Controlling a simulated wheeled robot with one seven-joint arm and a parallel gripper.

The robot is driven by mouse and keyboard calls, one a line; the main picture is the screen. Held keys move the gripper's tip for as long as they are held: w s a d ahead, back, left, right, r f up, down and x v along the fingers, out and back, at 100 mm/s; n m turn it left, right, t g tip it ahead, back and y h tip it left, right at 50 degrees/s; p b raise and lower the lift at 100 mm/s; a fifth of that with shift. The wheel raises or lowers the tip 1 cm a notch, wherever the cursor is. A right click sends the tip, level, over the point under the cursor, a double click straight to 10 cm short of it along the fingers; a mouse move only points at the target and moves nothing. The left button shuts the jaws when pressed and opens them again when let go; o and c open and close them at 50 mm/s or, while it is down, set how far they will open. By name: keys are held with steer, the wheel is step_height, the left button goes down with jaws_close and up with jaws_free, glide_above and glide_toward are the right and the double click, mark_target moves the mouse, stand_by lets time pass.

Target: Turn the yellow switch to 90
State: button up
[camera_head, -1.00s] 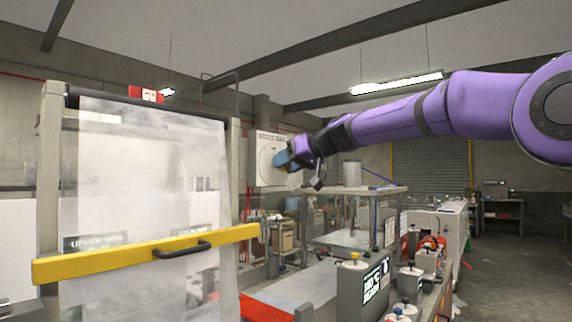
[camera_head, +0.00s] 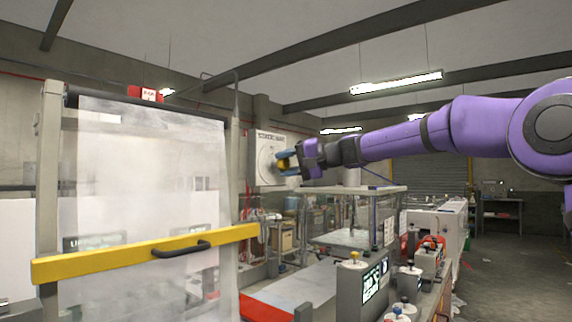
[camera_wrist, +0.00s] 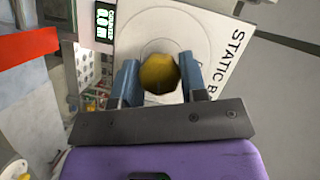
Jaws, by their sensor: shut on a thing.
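The yellow switch (camera_wrist: 158,74) is a round knob at the middle of a white dial on a panel marked "STATIC B…" (camera_wrist: 222,78). In the wrist view my gripper (camera_wrist: 158,80) has its two blue fingers on either side of the knob and is shut on it. In the head view the panel (camera_head: 266,150) is pale and hangs on the far wall, and my gripper (camera_head: 285,162) is at its right side with a little of the yellow knob (camera_head: 281,164) showing. The dial's scale marks are too small to read.
A small green-lit display (camera_wrist: 105,22) sits beside the dial. A red bar (camera_wrist: 28,47) is at the left of the wrist view. In the head view a hanging film sheet (camera_head: 150,180) with a yellow bar (camera_head: 110,262) stands left, and a glass-sided machine (camera_head: 355,215) stands below my arm.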

steer(key=shift+m+y, duration=0.5)
steer(key=shift+m, duration=0.2)
steer(key=shift+f, duration=0.1)
steer(key=o, duration=0.9)
steer(key=v, duration=1)
steer(key=shift+d, duration=0.4)
steer(key=shift+s, duration=0.1)
